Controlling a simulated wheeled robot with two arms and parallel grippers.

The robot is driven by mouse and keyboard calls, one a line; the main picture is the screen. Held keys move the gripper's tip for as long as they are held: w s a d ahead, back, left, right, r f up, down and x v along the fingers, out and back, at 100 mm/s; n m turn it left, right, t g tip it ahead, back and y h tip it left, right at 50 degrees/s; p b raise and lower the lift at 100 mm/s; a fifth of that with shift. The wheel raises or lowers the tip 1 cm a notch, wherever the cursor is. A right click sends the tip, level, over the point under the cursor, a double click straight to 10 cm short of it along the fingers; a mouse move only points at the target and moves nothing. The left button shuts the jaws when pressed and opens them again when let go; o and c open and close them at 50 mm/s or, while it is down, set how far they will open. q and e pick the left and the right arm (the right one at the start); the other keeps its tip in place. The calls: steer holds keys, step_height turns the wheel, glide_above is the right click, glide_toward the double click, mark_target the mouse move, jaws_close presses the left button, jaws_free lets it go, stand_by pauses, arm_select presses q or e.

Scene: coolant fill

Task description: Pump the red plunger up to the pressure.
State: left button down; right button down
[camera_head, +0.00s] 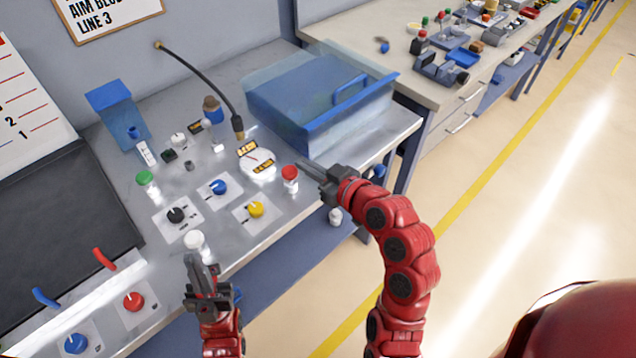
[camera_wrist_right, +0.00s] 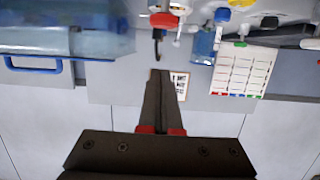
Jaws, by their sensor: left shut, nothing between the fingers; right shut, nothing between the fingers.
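The red plunger (camera_head: 289,173) is a red cap on a short white body, standing upright near the bench's front edge. It appears near the top of the right wrist view (camera_wrist_right: 163,20), beyond my fingertips. My right gripper (camera_head: 304,166) is shut and empty, its fingertips close to the right of the red cap. I cannot tell whether they touch it. Its shut fingers also show in the right wrist view (camera_wrist_right: 160,76). A round white gauge (camera_head: 257,163) with yellow labels is left of the plunger; its reading is too small to tell. My left gripper (camera_head: 191,262) is shut and empty near the white knob.
A blue lidded bin (camera_head: 310,100) stands behind the plunger. A black hose (camera_head: 205,75) arches behind the gauge. Green (camera_head: 144,178), blue (camera_head: 218,187), black (camera_head: 176,215), yellow (camera_head: 256,209) and white (camera_head: 195,240) knobs crowd the bench to the left. The floor at right is clear.

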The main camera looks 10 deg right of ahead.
mark_target(290, 173)
steer(key=w+f+p, duration=0.1)
steer(key=w+a+f, duration=0.1)
steer(key=f, duration=0.1)
steer(key=w+a+f+p, duration=0.1)
steer(key=shift+w+a+f+p, duration=0.15)
steer(key=shift+f+p, duration=0.15)
steer(key=shift+f, duration=0.1)
